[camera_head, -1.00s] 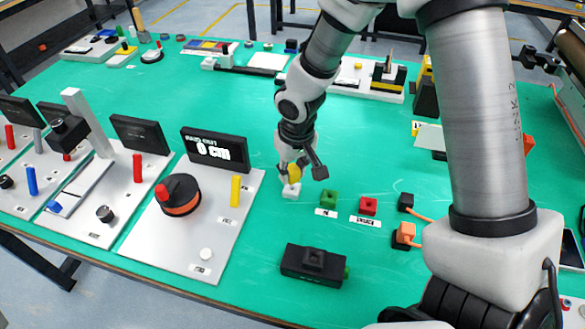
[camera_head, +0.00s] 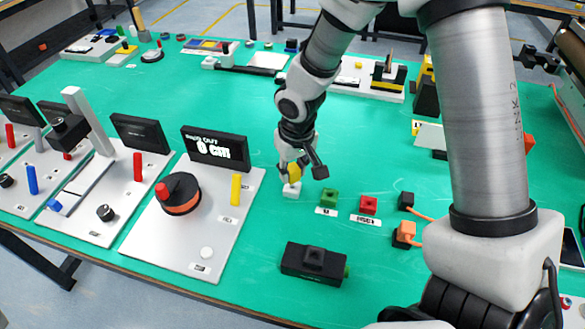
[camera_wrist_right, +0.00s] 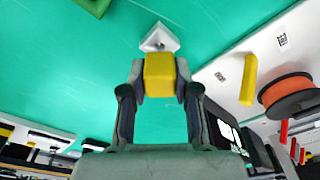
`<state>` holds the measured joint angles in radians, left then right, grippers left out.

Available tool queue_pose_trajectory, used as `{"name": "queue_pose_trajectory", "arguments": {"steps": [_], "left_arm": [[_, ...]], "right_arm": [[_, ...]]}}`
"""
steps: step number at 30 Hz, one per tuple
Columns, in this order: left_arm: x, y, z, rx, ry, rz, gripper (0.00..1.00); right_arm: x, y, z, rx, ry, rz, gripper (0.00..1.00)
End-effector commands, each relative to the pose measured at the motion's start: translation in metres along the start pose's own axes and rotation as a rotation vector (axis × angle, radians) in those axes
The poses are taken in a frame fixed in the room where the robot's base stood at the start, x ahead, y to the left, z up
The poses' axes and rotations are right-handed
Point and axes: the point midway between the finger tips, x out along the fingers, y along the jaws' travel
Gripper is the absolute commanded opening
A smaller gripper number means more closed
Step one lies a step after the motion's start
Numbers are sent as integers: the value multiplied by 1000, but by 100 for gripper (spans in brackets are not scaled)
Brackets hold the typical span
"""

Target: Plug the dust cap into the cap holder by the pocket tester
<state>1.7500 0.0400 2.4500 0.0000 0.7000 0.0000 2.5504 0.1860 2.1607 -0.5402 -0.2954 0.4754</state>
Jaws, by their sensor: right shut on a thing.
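My right gripper (camera_head: 296,170) is shut on a yellow dust cap (camera_head: 293,173). In the right wrist view the yellow cap (camera_wrist_right: 160,74) sits between the two fingers. A small white block (camera_head: 291,190), which looks like the cap holder, stands on the green table directly under the cap. It also shows just beyond the cap in the right wrist view (camera_wrist_right: 159,38). Cap and block overlap in both views; I cannot tell whether the cap is seated. A black box with a raised knob (camera_head: 314,262), possibly the pocket tester, lies nearer. My left gripper is not in view.
A green block (camera_head: 329,197) and a red block (camera_head: 368,205) stand to the right with labels. Black and orange connectors (camera_head: 404,233) with a cable lie further right. A grey panel (camera_head: 215,232) with a display and a yellow peg (camera_head: 236,189) is on the left.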

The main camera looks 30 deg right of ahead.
Motion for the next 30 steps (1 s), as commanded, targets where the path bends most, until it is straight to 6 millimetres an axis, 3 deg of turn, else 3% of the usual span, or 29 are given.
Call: {"name": "queue_pose_trajectory", "arguments": {"steps": [30], "left_arm": [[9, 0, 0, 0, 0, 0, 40]], "right_arm": [[9, 0, 1, 0, 0, 0, 0]]}}
